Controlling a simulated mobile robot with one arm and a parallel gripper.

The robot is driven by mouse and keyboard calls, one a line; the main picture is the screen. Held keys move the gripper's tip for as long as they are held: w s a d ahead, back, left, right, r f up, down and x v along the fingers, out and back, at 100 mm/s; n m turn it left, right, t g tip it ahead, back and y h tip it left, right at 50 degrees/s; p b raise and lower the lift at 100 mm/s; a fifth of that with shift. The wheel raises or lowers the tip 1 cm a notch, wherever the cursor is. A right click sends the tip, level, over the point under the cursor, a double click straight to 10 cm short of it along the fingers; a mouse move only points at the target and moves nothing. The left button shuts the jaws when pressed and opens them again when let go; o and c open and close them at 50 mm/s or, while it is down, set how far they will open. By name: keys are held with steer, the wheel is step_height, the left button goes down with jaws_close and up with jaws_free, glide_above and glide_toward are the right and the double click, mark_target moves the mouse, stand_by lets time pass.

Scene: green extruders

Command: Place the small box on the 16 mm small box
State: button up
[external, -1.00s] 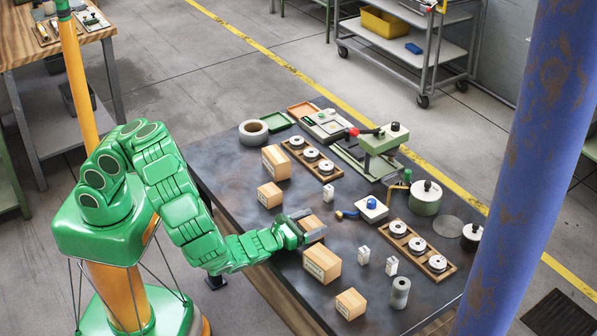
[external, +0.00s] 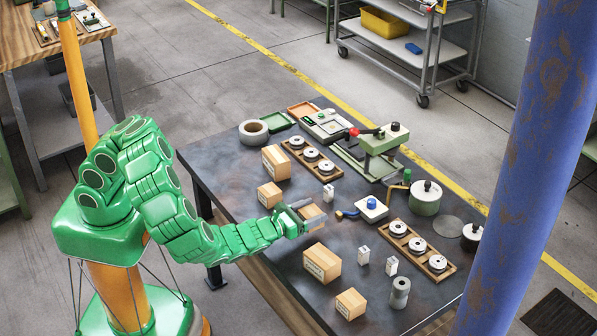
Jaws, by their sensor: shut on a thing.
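My gripper (external: 303,216) is shut on a small tan box (external: 315,213), its jaws on the box's sides. The box is around the middle of the dark table; whether it is clear of the surface is hard to tell. Two other small tan boxes stand on the table: one (external: 269,195) to the left of the held box, and one (external: 350,303) near the front edge. Their labels are too small to read, so I cannot tell which is the 16 mm one.
A larger tan box (external: 322,262) stands just in front of my gripper, and a taller one (external: 276,161) stands behind left. A green press (external: 380,150) stands behind.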

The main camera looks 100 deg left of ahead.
mark_target(311, 212)
steer(key=shift+r, duration=2.75)
